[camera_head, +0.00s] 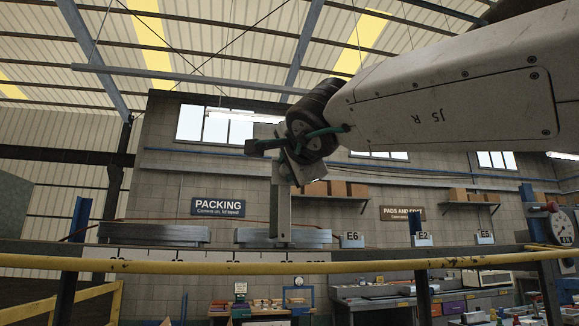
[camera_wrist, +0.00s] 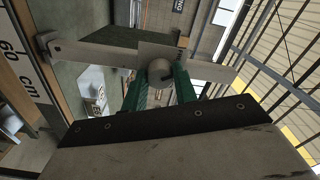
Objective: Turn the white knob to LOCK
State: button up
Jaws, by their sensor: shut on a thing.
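The white knob (camera_wrist: 159,71) shows in the wrist view as a small pale round end in front of a flat grey plate. My gripper (camera_wrist: 161,82) has one green finger on each side of it and is shut on it. In the head view my gripper (camera_head: 289,146) is at the top of an upright grey post (camera_head: 280,215), and the knob cannot be made out there. A flat grey arm (camera_wrist: 98,54) stretches left from the plate in the wrist view. I see no LOCK mark and cannot tell which way the knob points.
The post rises from a long rail with a ruler strip (camera_head: 150,255), and a yellow bar (camera_head: 380,265) runs along the front. Flat grey slabs (camera_head: 165,235) lie on the rail. Small tags E6 (camera_head: 352,240), E2 and E5 stand to the right. Space above the rail is open.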

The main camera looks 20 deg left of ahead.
jog(key=shift+m, duration=7.9)
jog(key=o, duration=1)
jog(key=shift+c, duration=0.2)
jog(key=shift+s+d+r, duration=0.1)
